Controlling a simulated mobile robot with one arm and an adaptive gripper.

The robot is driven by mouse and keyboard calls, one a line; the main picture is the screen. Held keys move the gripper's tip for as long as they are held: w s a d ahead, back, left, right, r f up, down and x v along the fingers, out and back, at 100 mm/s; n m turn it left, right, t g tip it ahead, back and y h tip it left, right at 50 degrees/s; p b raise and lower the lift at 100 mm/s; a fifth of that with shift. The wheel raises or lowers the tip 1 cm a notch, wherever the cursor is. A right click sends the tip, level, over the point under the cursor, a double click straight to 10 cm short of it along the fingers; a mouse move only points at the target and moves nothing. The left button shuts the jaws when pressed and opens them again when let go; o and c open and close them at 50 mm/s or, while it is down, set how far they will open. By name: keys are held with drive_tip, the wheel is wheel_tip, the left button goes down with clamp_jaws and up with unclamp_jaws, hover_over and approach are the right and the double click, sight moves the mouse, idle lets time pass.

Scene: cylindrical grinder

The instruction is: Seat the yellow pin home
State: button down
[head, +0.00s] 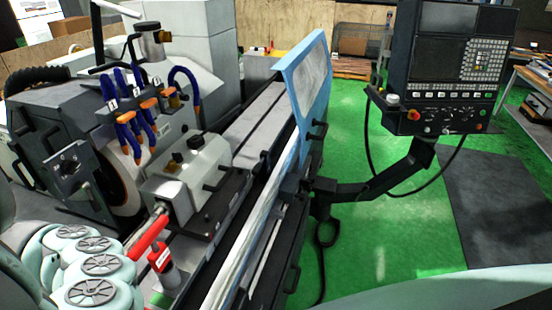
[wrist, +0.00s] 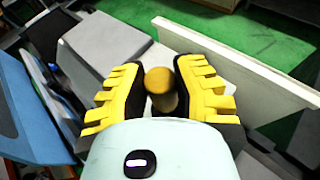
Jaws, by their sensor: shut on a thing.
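In the wrist view my gripper (wrist: 160,92) has two dark fingers with ridged yellow pads. They are closed on the yellow pin (wrist: 159,80), one finger on each side. The pin's round, brownish-yellow end faces the camera, and its lower part runs down between the fingers. The pin's far end and any hole for it are hidden or cannot be made out. I cannot make out my gripper or the held pin in the head view.
The grinder has a grey headstock block (head: 190,175), blue coolant hoses (head: 135,115) and a blue-framed door (head: 307,85). A red bar (head: 148,238) lies near my arm. A control panel (head: 440,70) stands right. The green floor (head: 390,215) is open. A pale panel (wrist: 240,65) is close to my gripper.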

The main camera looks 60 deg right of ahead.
drive_tip(key=shift+f+b, duration=1.2)
drive_tip(key=shift+b, duration=0.15)
drive_tip(key=c, duration=0.8)
unclamp_jaws()
drive_tip(key=v, duration=1.2)
drive_tip(key=shift+d, duration=0.1)
